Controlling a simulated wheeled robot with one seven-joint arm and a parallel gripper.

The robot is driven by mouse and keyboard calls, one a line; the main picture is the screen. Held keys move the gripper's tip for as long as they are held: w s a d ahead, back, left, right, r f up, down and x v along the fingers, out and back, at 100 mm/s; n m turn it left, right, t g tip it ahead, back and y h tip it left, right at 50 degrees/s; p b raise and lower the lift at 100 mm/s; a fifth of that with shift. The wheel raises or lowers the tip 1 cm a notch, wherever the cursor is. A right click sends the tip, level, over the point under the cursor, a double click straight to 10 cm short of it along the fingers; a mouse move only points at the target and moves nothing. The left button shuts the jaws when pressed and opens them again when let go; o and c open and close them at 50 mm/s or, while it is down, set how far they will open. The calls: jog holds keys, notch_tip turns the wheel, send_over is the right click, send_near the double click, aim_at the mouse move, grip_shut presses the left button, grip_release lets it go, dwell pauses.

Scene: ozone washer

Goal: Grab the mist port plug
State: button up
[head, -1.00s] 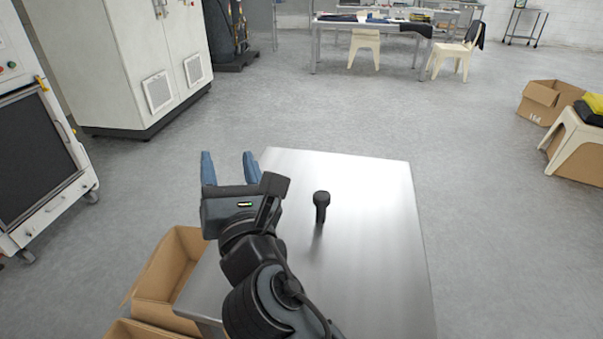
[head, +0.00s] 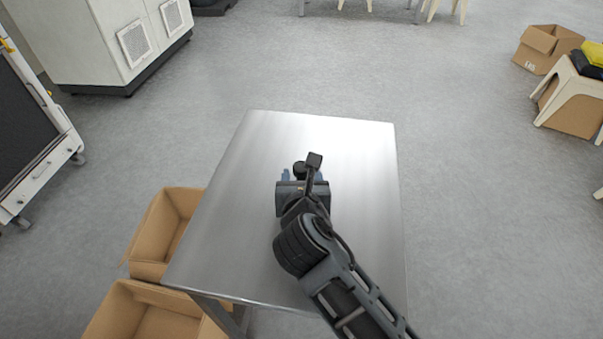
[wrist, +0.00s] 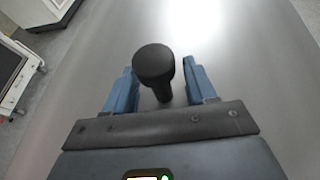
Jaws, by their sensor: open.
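The mist port plug (wrist: 155,66) is black, with a wide round head on a narrower stem. It stands upright on the bare metal table (head: 215,225). In the head view the plug (head: 299,169) is mostly hidden behind my gripper (head: 299,175); only its head shows. In the wrist view my gripper (wrist: 158,80) is open, with one blue finger on each side of the plug's stem. A gap shows between the stem and each finger, so the fingers look apart from it.
Open cardboard boxes (head: 147,245) stand on the floor against the table's left side. A white cabinet (head: 90,40) is at the back left. Another box (head: 547,48) and a white stool (head: 572,98) are at the right. The rest of the tabletop is clear.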

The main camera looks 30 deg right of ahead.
jog(key=shift+x, duration=1)
grip_shut()
